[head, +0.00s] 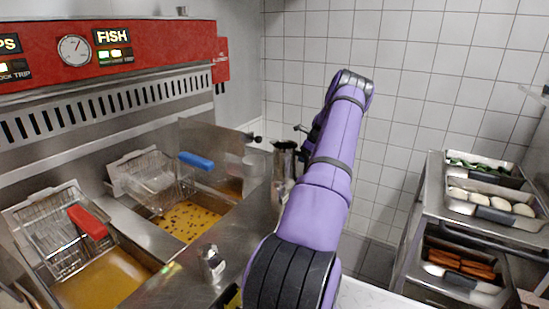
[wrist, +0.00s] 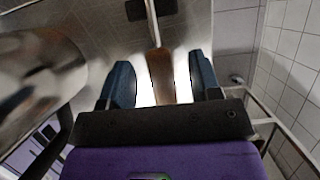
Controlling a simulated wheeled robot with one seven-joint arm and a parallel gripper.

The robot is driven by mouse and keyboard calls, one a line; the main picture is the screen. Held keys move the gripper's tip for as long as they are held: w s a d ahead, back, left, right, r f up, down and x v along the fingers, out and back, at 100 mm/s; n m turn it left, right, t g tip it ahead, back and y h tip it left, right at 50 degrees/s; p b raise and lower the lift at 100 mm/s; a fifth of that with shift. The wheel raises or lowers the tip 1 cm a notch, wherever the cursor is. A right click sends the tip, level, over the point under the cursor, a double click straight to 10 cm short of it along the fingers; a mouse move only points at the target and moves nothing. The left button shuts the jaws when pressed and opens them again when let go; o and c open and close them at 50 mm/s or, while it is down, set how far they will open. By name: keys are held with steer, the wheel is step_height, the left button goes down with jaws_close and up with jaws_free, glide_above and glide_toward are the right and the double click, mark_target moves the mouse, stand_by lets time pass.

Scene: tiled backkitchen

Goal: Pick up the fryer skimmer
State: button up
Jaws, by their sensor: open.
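In the wrist view, the brown handle (wrist: 161,76) of what looks like the fryer skimmer lies between the two blue fingers of my gripper (wrist: 162,82). A thin metal shaft (wrist: 152,22) runs from the handle to the top edge of the picture. The skimmer's head is out of view. My gripper is open, and bright gaps show on both sides of the handle, so neither finger appears to touch it. In the head view my purple arm reaches away from me and hides the gripper, and I cannot make out the skimmer there.
A shiny metal vessel (wrist: 38,70) stands close at left in the wrist view. In the head view a metal jug (head: 284,163) stands beside my arm. Fryer baskets with red (head: 88,222) and blue (head: 195,160) handles are at left. A rack with food trays (head: 495,216) is at right.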

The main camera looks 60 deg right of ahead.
steer(key=shift+x, duration=2)
steer(key=shift+r, duration=0.1)
steer(key=shift+c, duration=0.4)
jaws_close()
steer(key=shift+r, duration=0.1)
